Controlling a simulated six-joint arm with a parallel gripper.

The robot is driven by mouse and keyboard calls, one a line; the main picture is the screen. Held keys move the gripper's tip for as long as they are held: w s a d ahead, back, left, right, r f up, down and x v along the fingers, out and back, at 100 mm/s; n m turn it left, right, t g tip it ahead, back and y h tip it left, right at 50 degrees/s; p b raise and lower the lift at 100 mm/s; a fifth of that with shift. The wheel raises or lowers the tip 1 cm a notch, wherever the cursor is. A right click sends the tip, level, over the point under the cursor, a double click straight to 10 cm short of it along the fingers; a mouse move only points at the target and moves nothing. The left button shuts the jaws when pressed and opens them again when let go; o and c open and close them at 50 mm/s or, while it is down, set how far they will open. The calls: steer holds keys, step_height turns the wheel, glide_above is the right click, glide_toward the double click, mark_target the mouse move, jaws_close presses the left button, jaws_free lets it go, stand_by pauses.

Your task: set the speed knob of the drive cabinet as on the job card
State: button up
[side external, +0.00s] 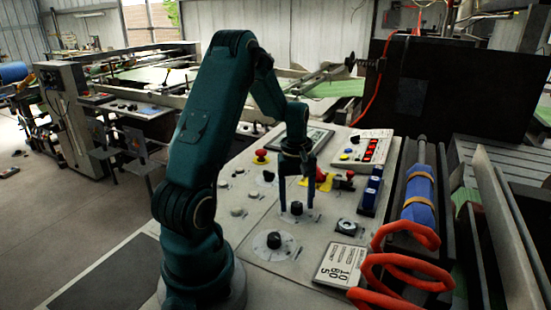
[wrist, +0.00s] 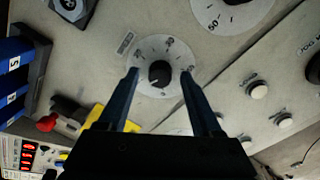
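A black knob (side external: 296,208) on a round pale dial stands on the panel, and it also shows in the wrist view (wrist: 159,73). My gripper (side external: 297,203) points down over this knob, its open fingers one on each side with gaps between. A second black knob (side external: 274,240) sits on a larger dial nearer the camera; part of that dial (wrist: 235,10) shows in the wrist view. The labels are too small to tell which is the speed knob. The white job card (side external: 340,264) lies at the panel's front right; its large figures appear to read 10, 80 and 5.
Red emergency button (side external: 261,155), yellow-backed red switch (side external: 320,174) and a lit display box (side external: 364,148) stand behind. An orange coiled hose (side external: 405,265) is at front right.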

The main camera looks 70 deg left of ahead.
mark_target(296, 204)
steer(key=shift+s+r, duration=0.1)
steer(key=shift+r, duration=2.45)
